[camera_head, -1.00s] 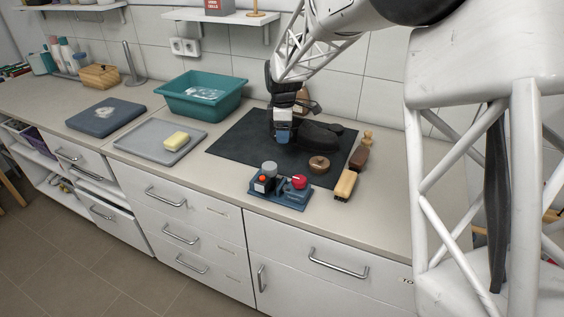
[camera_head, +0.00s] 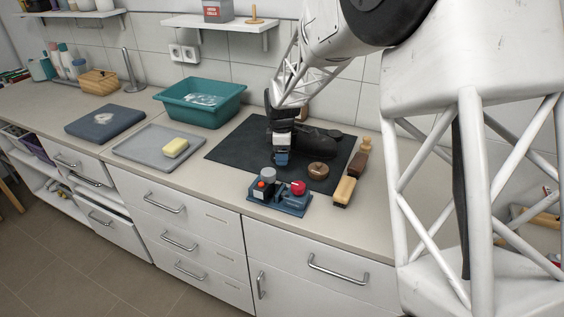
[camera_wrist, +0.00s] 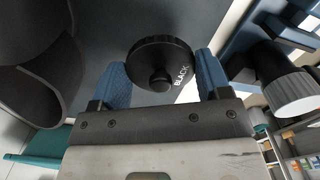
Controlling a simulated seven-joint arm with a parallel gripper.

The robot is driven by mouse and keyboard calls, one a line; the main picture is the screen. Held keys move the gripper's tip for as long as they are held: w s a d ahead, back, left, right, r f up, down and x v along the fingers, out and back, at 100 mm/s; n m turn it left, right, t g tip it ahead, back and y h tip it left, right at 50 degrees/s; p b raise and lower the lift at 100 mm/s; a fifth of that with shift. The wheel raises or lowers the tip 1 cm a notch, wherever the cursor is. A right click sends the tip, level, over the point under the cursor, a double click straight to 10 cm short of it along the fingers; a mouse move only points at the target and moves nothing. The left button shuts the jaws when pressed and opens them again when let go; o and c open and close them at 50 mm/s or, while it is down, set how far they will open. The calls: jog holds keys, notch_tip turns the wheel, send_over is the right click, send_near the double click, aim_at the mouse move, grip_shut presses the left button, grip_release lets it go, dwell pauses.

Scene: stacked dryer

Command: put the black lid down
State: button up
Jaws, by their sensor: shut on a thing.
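The black lid (camera_wrist: 150,55) shows in the wrist view as a dark round disc with a knob and the word BLACK on its rim. It lies between the two blue fingertips of my gripper (camera_wrist: 163,82), which is shut on it. In the head view my gripper (camera_head: 281,158) points down over the dark mat (camera_head: 235,145), behind the blue stand (camera_head: 283,205). The lid cannot be made out there. Whether it touches anything below is not clear.
The stand holds a grey-capped jar (camera_head: 268,174) and a red-topped item (camera_head: 298,187). A black shoe (camera_head: 320,140), a round brown tin (camera_head: 317,170) and brushes (camera_head: 345,190) lie to the right. A teal tub (camera_head: 200,110) and grey tray (camera_head: 135,150) stand left.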

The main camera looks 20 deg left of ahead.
aim_at(282, 168)
jog(key=shift+f, duration=1.85)
jog(key=shift+f, duration=0.1)
jog(key=o, duration=0.9)
notch_tip(282, 168, up, 12)
jog(key=shift+r, duration=0.1)
